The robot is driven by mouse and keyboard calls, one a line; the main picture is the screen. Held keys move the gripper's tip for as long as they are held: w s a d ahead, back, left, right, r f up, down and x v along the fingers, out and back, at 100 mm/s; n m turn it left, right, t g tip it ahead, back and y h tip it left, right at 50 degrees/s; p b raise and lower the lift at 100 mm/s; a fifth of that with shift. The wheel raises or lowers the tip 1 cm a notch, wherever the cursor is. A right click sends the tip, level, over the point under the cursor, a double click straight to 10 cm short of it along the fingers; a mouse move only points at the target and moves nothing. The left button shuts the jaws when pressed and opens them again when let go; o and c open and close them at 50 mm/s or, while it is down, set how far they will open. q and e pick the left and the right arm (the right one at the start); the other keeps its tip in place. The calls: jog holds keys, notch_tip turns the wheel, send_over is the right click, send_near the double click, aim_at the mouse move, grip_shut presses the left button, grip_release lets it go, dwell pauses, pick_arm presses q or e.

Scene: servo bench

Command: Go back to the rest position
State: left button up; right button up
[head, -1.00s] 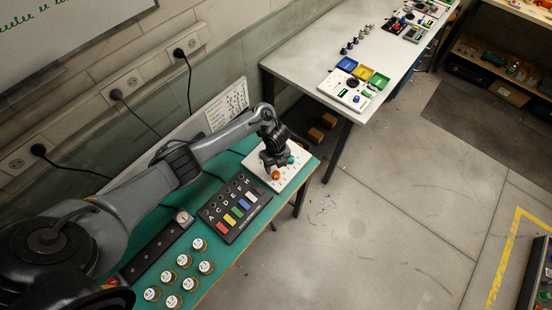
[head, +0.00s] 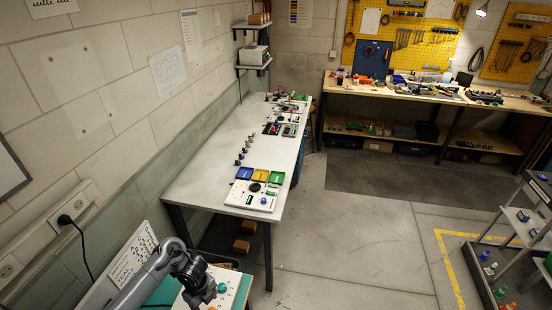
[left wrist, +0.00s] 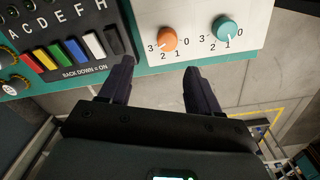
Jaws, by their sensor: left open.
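My left gripper (left wrist: 160,82) is open and empty in the left wrist view, with its two dark fingers apart. Beyond its fingertips is a white panel (left wrist: 168,14) with an orange knob (left wrist: 167,39) and a teal knob (left wrist: 227,29), both apart from the fingers. A black switch box (left wrist: 59,22) with red, yellow, green, blue and white switches lies to the left. In the head view my left arm comes in at the bottom left over the panel (head: 229,278), and the teal knob (head: 222,288) shows beside the wrist. The fingers are hidden there. My right gripper is in no view.
A long white table (head: 216,151) holds a knob board (head: 251,197), coloured trays and small parts. A wooden workbench (head: 437,95) stands at the back under yellow pegboards. A shelf rack (head: 525,226) is at the right. The concrete floor (head: 366,240) between is clear.

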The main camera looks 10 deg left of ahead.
pick_arm(q)
jog(key=s+d+f, duration=0.1)
jog(key=s+f, duration=0.1)
jog(key=s, duration=0.1)
jog(key=s+d+f+g, duration=0.1)
jog(key=s+f, duration=0.1)
jog(key=s, duration=0.2)
jog(key=s+d+f+g+p, duration=0.1)
jog(key=s+f, duration=0.2)
jog(key=shift+s+h, duration=0.25)
jog(key=shift+h, duration=0.05)
jog(key=shift+g, duration=0.3)
jog(key=s+d, duration=0.1)
jog(key=s+d+f, duration=0.1)
jog(key=s, duration=0.1)
jog(key=s+f, duration=0.1)
jog(key=shift+s+d+p, duration=0.15)
jog(key=shift+d+p, duration=0.25)
jog(key=s+d+n+t+h+p, duration=0.2)
jog(key=s+d+h+p, duration=0.1)
jog(key=s+d, duration=1)
jog(key=w+a+r+n+t+y, duration=0.1)
jog(key=a+r+n, duration=0.3)
jog(key=r+n, duration=0.5)
jog(key=w+a+r+n+t+y+p, duration=0.1)
jog(key=r+n, duration=0.8)
jog(key=r, duration=0.9)
jog(key=shift+w+a+t+y+p, duration=0.3)
jog(key=shift+w+a+t+y, duration=0.4)
jog(key=shift+w+a+t, duration=0.65)
